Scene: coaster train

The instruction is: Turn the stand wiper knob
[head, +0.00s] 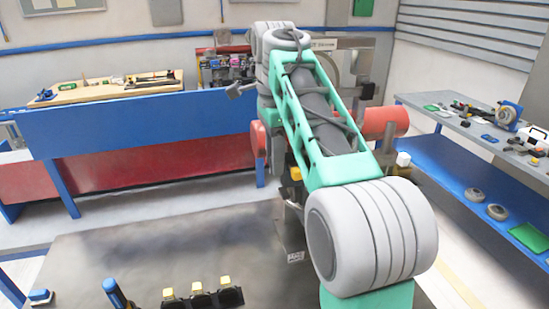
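I cannot tell which part is the stand wiper knob. A dark grey stand top (150,250) fills the lower left of the head view. Along its near edge are several black knobs with yellow caps (197,289), a blue handle (114,292) and a blue-topped piece (41,297), cut close by the frame edge. My arm, grey and green, rises from the lower right over the stand and covers its right part. My gripper cannot be made out; the arm hides the area behind it.
A blue and red bench (150,125) with a wooden board (105,90) stands behind on the left. A shelf table (465,125) with tools and a blue lower shelf (450,170) stands on the right. A red cylinder (385,122) shows behind my arm. The stand's middle is clear.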

